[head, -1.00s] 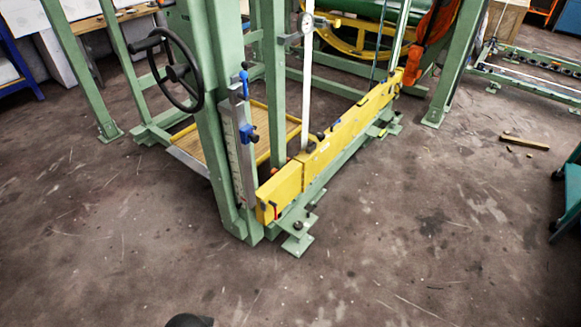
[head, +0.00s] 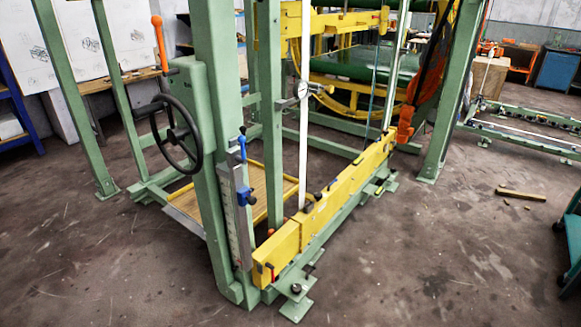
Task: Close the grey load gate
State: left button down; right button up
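The green frame of the machine (head: 215,130) stands in the middle of the head view. A narrow upright grey metal plate (head: 235,215) with blue fittings (head: 245,196) is on the front post. It may be the load gate, but I cannot tell for sure, nor whether it is open or closed. A yellow beam (head: 330,205) runs from the front post back to the right, low over the floor. Neither of my grippers is in view.
A black handwheel (head: 172,135) with an orange-handled lever (head: 159,42) above it juts left from the post. A wooden piece (head: 520,194) lies on the floor at right. A teal object (head: 572,240) is at the right edge. The front floor is clear.

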aim_at(197, 229)
jog(key=i+j, duration=0.15)
jog(key=j, duration=0.2)
jog(key=i+j, duration=0.15)
jog(key=j, duration=0.2)
jog(key=i+j, duration=0.15)
jog(key=j, duration=0.2)
jog(key=i+j, duration=0.15)
jog(key=j, duration=0.2)
